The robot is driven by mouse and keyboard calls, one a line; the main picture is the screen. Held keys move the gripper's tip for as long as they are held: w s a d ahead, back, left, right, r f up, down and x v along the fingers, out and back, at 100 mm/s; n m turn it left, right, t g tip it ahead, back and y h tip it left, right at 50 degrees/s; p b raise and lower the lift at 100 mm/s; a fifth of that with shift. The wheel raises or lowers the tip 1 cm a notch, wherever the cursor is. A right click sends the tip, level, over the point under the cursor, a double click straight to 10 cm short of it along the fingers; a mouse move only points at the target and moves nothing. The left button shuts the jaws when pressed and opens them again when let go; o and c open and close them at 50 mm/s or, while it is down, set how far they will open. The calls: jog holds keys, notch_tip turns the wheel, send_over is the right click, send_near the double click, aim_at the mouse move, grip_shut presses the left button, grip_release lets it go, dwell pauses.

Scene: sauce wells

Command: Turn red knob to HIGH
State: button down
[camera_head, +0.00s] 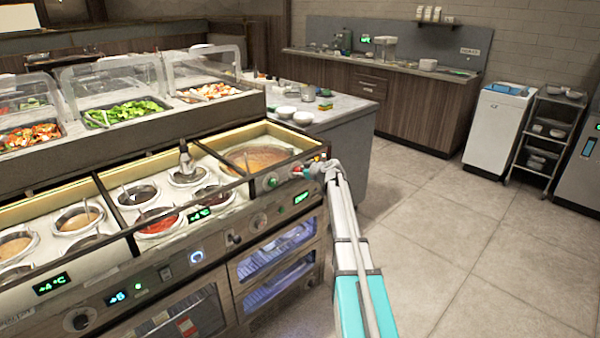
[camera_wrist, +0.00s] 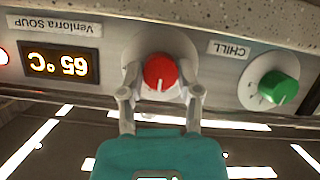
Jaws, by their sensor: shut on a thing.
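The red knob (camera_wrist: 160,73) is on the front panel of the counter in the wrist view, with a white pointer line on its face. My gripper (camera_wrist: 161,87) is shut on it, one finger on each side. The marks around the red knob are too small or covered to read. In the head view my gripper (camera_head: 316,168) is at the right end of the counter panel, and the red knob (camera_head: 297,169) shows as a small red spot partly hidden beside it.
A green knob (camera_wrist: 278,87) with a CHILL label (camera_wrist: 230,49) is right of the red knob in the wrist view. A display (camera_wrist: 58,63) reading 65 °C is on the left. The soup well (camera_head: 258,158) is behind the panel. The floor (camera_head: 450,240) to the right is clear.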

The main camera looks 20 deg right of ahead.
jog(key=shift+d+m, duration=0.1)
jog(key=shift+m, duration=0.3)
jog(key=shift+w+d+m+y, duration=0.1)
jog(key=shift+m+y, duration=0.7)
jog(key=shift+m, duration=0.1)
jog(key=m+y+b, duration=0.2)
jog(key=m, duration=0.1)
jog(key=shift+f+g, duration=0.2)
jog(key=shift+g, duration=0.2)
jog(key=shift+d+m+y+b, duration=0.1)
jog(key=shift+m+y+b, duration=0.8)
jog(key=shift+m, duration=0.6)
jog(key=shift+m+y+b, duration=0.7)
jog(key=shift+m+b, duration=0.25)
jog(key=shift+m, duration=0.55)
jog(key=shift+t, duration=0.3)
jog(key=shift+c, duration=1.5)
grip_release()
